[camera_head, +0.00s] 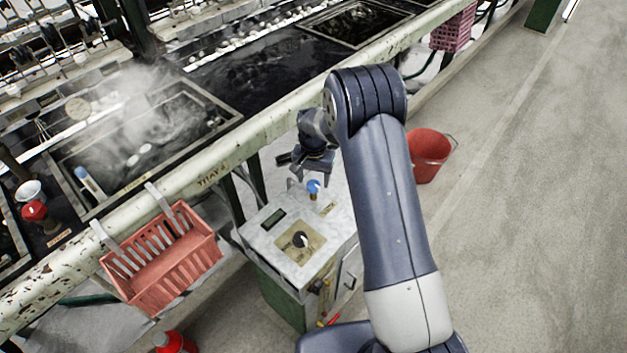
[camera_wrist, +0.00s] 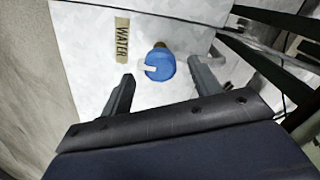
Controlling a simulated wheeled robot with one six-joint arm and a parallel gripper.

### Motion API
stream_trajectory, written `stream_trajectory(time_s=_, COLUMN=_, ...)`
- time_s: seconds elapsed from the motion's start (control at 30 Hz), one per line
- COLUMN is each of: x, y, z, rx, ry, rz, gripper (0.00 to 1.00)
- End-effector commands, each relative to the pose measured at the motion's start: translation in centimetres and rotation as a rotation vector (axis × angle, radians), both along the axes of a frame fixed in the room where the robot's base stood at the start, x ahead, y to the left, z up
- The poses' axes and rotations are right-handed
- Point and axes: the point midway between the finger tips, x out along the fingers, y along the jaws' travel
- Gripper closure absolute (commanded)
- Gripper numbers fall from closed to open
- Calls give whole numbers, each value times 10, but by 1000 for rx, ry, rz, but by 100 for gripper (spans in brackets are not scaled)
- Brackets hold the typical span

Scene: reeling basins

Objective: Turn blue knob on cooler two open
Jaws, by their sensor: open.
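The blue knob (camera_head: 314,186) stands on the white top of a cooler cabinet (camera_head: 262,241), near its far end. In the wrist view the blue knob (camera_wrist: 160,65) is round with a pale bar across its left part, beside a tan label reading WATER (camera_wrist: 122,40). My gripper (camera_head: 302,163) hangs above and slightly left of the knob in the head view. In the wrist view my gripper (camera_wrist: 162,82) is open, its two fingers apart on either side of the knob's near side. Whether the fingers touch the knob cannot be told.
A black dial (camera_head: 300,240) sits on the cabinet's nearer part. A steaming basin (camera_head: 145,130) and a pale rail (camera_head: 215,150) run behind. A red basket (camera_head: 165,255) hangs from the rail at left. A red bucket (camera_head: 430,155) stands right. The floor at right is clear.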

Motion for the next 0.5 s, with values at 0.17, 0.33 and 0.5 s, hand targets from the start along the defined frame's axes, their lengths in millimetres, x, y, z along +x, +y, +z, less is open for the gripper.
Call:
stream_trajectory(time_s=0.17, x=0, y=0, z=-16, rx=0, ry=0, rz=0, gripper=41)
stream_trajectory(time_s=0.33, x=0, y=0, z=-20, rx=0, ry=0, rz=0, gripper=41)
stream_trajectory(time_s=0.5, x=0, y=0, z=-20, rx=0, ry=0, rz=0, gripper=41)
